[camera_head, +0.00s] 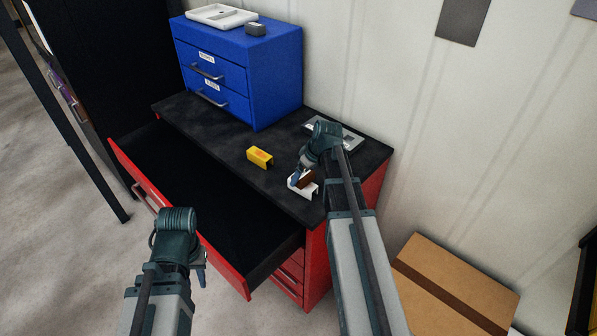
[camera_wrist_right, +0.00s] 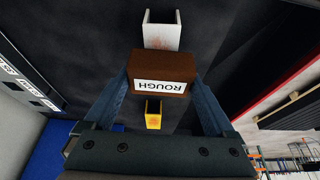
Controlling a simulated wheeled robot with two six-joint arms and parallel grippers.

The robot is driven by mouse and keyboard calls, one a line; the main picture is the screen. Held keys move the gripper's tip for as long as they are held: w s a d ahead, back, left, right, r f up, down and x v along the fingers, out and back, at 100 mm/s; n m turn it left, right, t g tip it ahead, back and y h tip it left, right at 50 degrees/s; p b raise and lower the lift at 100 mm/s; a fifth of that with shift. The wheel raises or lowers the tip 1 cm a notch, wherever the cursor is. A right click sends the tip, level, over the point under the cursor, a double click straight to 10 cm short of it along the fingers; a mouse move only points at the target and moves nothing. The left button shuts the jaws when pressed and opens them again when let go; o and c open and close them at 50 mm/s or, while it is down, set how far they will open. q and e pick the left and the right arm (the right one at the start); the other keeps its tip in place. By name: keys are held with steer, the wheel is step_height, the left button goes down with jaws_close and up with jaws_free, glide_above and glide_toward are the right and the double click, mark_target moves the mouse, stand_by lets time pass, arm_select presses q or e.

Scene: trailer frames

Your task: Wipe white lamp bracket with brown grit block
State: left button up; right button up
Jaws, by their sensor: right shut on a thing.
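The white lamp bracket (camera_head: 303,191) lies on the black top of the red cabinet near its front right. The bracket also shows in the right wrist view (camera_wrist_right: 161,35), with a reddish-brown stain on it. My right gripper (camera_head: 300,178) is shut on the brown grit block (camera_wrist_right: 160,68), which has a white label reading ROUGH. The block is right beside or over the bracket's near part; I cannot tell whether they touch. My left gripper (camera_head: 200,268) hangs in front of the open drawer, away from the bracket; its fingers are mostly hidden.
A yellow bracket (camera_head: 260,157) with a reddish stain stands left of the white one. A blue drawer box (camera_head: 275,75) carries a white tray (camera_head: 222,15) and a dark grey block (camera_head: 255,29). A grey plate (camera_head: 345,136) lies behind my right gripper. The red cabinet's top drawer (camera_head: 225,260) stands open.

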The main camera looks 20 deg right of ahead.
mark_target(308, 182)
steer(key=shift+s+d, duration=0.35)
steer(key=shift+s, duration=0.35)
steer(key=shift+s+d, duration=0.35)
steer(key=shift+s, duration=0.4)
steer(key=shift+s+d, duration=0.35)
steer(key=shift+s, duration=0.35)
steer(key=shift+s+d, duration=0.2)
steer(key=shift+s, duration=0.05)
steer(key=shift+d, duration=0.15)
steer(key=shift+w+a, duration=0.85)
steer(key=shift+w, duration=0.1)
steer(key=shift+w+d+f, duration=0.1)
steer(key=shift+w, duration=0.35)
steer(key=shift+w+a, duration=0.55)
steer(key=shift+w, duration=0.2)
steer(key=shift+w+a, duration=0.25)
steer(key=shift+w, duration=0.4)
steer(key=shift+w+a, duration=0.35)
steer(key=shift+w, duration=0.35)
steer(key=shift+w+a, duration=0.35)
steer(key=shift+w, duration=0.3)
steer(key=shift+w+a, duration=0.35)
steer(key=shift+w, duration=0.35)
arm_select(q)
step_height(308, 182, up, 7)
steer(key=d+p, duration=0.1)
steer(key=p, duration=0.6)
steer(key=shift+w+d+r, duration=0.2)
arm_select(e)
step_height(308, 182, up, 8)
